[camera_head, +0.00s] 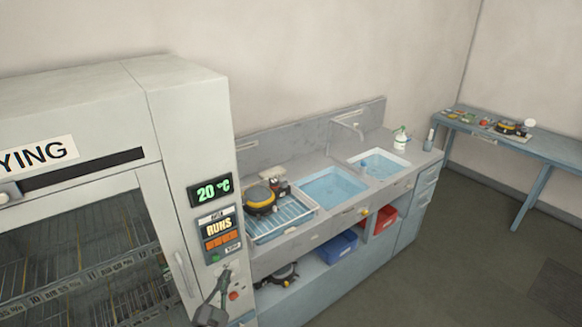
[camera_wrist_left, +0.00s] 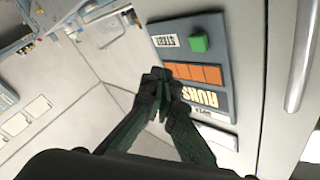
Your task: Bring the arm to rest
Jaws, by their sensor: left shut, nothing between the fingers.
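My left gripper (camera_head: 223,278) is at the lower middle of the head view, in front of the drying cabinet's (camera_head: 185,120) front right side, just below the control panel. In the left wrist view its dark fingers (camera_wrist_left: 158,78) are together with nothing between them. Behind them is the control panel (camera_wrist_left: 215,100) with orange bars, the word RUNS and a green button (camera_wrist_left: 199,43). I cannot tell whether the fingertips touch the cabinet. My right gripper is in neither view.
The cabinet display (camera_head: 211,189) reads 20 °C. A door handle (camera_head: 184,274) stands left of my gripper. To the right, a sink counter (camera_head: 310,235) holds two water-filled basins and a rack (camera_head: 283,216) with a yellow-and-black item. A blue side table (camera_head: 550,152) stands far right. Open floor lies between.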

